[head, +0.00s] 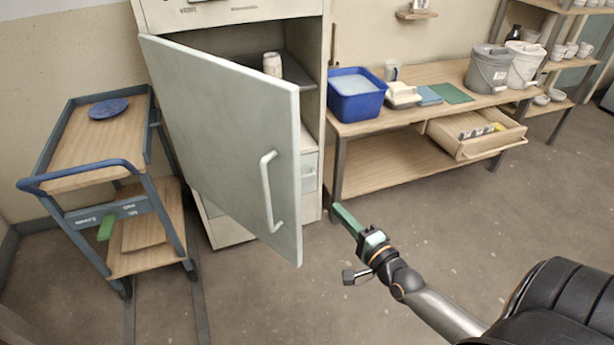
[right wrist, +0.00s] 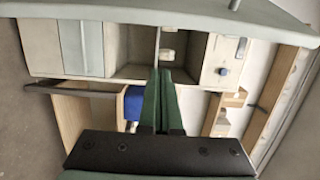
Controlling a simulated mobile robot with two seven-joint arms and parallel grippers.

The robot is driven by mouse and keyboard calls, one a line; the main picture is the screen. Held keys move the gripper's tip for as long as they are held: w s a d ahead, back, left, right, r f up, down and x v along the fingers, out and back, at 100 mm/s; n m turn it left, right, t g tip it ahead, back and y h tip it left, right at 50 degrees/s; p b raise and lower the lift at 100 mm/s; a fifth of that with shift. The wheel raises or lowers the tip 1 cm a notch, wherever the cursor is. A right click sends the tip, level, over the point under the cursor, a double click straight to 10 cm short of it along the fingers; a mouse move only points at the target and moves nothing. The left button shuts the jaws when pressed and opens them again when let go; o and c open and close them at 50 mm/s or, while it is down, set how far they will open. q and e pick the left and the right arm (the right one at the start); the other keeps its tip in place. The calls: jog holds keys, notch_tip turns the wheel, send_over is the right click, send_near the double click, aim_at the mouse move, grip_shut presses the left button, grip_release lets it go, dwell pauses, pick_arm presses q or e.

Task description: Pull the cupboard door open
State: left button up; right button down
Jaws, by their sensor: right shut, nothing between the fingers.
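The cupboard (head: 310,110) stands at the back left, and its pale grey-green door (head: 215,125) is swung well open toward me, hinged on the left. The door's white bar handle (head: 267,190) is near its free edge. My right gripper (head: 340,212), with green fingers, is right of the door and apart from the handle. Its fingers are together and empty. In the right wrist view the shut fingers (right wrist: 163,85) point toward the open cupboard, and part of the door (right wrist: 275,18) crosses the top. My left gripper is not in view.
A white jar (head: 272,66) stands on the cupboard's shelf. A blue-framed trolley (head: 75,155) is left of the door. A workbench (head: 430,75) with a blue tub (head: 355,100), buckets and an open drawer (head: 480,140) stands to the right. The floor in front is clear.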

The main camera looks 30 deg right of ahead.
jog(key=w, duration=1)
jog(key=a, duration=0.1)
jog(key=s+a, duration=0.1)
jog(key=a+p, duration=0.1)
jog(key=shift+s+a, duration=0.2)
jog(key=shift+s, duration=0.05)
